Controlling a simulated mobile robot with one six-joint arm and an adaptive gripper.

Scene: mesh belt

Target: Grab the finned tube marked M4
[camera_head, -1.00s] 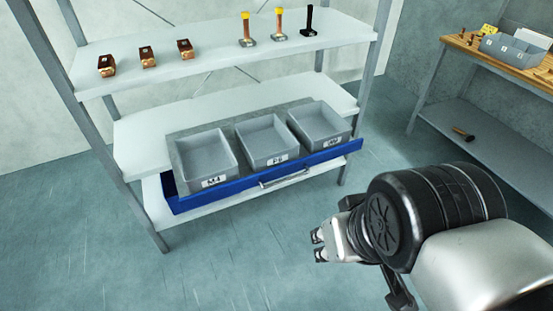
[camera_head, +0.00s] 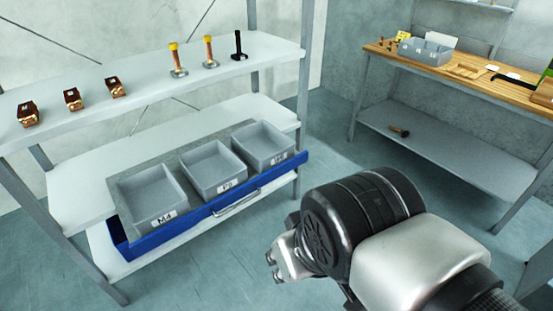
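Three small copper-brown blocks stand in a row on the shelf unit's top board: a left one (camera_head: 27,113), a middle one (camera_head: 72,99) and a right one (camera_head: 115,87). Each carries a small pale mark, too small to read, so I cannot tell which is M4 or whether these are the finned tubes. A grey bin labelled M4 (camera_head: 152,191) sits in the blue drawer below; it looks empty. My gripper (camera_head: 274,267) is in front of and right of the drawer, clear of the shelves. Its fingertips look apart, with nothing between them.
The blue drawer (camera_head: 230,208) is pulled out, with two more grey bins. A wooden workbench (camera_head: 470,83) stands at right. Floor between is clear.

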